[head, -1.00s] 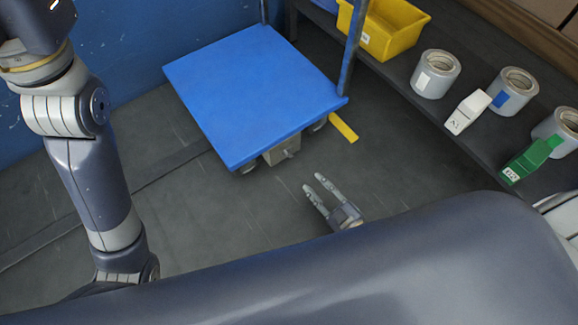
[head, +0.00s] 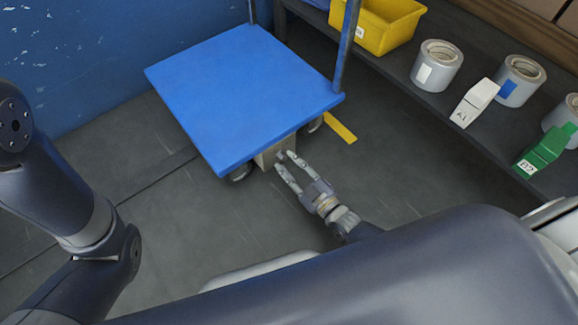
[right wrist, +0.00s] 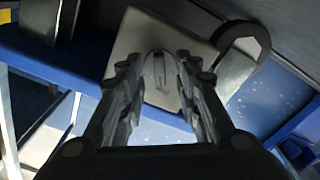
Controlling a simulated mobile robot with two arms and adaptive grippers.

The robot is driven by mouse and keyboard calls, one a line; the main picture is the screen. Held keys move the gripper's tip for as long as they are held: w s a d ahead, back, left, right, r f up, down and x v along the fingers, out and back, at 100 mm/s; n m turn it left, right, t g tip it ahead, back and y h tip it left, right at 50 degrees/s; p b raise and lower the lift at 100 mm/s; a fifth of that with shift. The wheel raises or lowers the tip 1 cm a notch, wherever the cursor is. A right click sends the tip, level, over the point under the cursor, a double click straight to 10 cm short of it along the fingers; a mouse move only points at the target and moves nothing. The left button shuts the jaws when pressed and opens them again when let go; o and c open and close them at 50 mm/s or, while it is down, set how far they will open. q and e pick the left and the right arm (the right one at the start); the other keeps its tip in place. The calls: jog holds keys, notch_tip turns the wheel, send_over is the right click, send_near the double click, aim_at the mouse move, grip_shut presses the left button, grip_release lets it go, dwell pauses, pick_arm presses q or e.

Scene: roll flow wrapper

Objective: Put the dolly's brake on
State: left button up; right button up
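The dolly (head: 245,95) has a flat blue deck and stands on the floor against the blue wall. A beige box (head: 265,156) sits under its near edge, beside a caster wheel (head: 241,172). In the right wrist view, a pale plate (right wrist: 135,35) faces me, with a small upright grey lever-like part (right wrist: 160,72) on it. My right gripper (head: 284,162) is open at the box, its fingers on either side of that part in the right wrist view (right wrist: 160,66). I cannot tell whether they touch it. My left gripper is out of view.
A dark shelf (head: 480,135) on the right holds a yellow bin (head: 375,28), several tape rolls (head: 436,66), a white block (head: 473,103) and a green block (head: 543,150). A yellow floor strip (head: 340,128) lies beside the dolly. Floor left of it is clear.

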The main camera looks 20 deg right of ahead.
jog(key=shift+w+a, duration=0.15)
jog(key=shift+w, duration=0.2)
grip_shut()
jog(key=shift+m, duration=0.3)
jog(key=m, duration=0.5)
jog(key=shift+p, duration=0.35)
jog(key=m, duration=0.6)
jog(key=shift+m, duration=0.3)
